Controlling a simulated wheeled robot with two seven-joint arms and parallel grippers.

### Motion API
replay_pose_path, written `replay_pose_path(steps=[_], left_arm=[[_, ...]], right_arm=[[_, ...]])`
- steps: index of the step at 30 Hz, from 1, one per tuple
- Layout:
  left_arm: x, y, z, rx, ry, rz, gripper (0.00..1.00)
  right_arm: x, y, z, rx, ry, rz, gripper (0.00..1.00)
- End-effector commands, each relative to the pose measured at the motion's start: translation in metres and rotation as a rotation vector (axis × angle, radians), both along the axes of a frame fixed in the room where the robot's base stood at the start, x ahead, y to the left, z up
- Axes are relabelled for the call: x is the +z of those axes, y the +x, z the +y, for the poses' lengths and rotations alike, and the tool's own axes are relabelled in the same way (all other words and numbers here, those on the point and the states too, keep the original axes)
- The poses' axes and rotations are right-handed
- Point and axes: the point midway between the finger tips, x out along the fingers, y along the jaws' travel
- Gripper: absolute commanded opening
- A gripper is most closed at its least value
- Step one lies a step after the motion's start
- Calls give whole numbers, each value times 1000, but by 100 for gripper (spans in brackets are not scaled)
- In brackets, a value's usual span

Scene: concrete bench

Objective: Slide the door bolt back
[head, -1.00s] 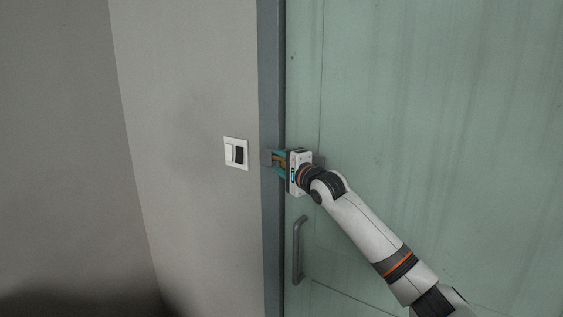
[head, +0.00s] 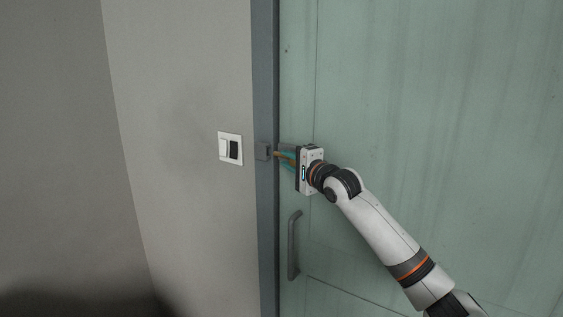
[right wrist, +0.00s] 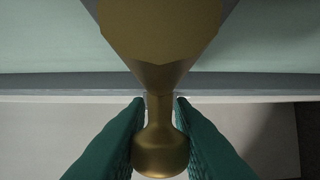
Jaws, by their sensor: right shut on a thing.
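The door bolt shows large in the right wrist view as a brass-coloured bar with a knob (right wrist: 160,150) on a narrow neck. My right gripper (right wrist: 160,125) is shut on the knob, its green fingers on either side of it. In the head view my right gripper (head: 284,157) is at the door's left edge, and its body hides most of the bolt. A small grey keeper (head: 262,151) sits on the frame just left of the fingers. The pale green door (head: 420,110) looks closed. My left gripper is not in view.
A grey door frame (head: 264,60) runs down the door's left side. A handle (head: 294,245) stands out from the door below my gripper. A white and black switch (head: 230,148) is on the grey wall to the left.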

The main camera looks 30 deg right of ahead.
Motion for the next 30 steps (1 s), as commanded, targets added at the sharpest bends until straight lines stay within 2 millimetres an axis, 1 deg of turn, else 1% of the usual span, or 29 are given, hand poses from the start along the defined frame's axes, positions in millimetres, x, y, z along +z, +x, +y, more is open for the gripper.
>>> replay_pose_path(steps=[5, 6, 9, 17, 20, 23, 26, 30], left_arm=[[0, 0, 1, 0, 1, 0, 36], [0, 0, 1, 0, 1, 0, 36], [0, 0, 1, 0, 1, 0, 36], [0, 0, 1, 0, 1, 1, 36], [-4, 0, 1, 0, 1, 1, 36], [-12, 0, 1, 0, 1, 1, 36], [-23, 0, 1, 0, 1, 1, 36], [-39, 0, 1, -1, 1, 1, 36]], right_arm=[[-3, 1, -1, -4, -2, 8, 0], [-3, 1, -1, -4, -2, 8, 26], [-3, 1, -1, -4, -2, 7, 42], [-2, 1, -1, -3, -1, 5, 42], [-3, -4, -1, -2, -1, 4, 42], [-6, -16, -1, -2, -1, 5, 42], [-8, -37, -1, -3, -4, 3, 42], [-8, -68, -2, -3, -4, 4, 42]])
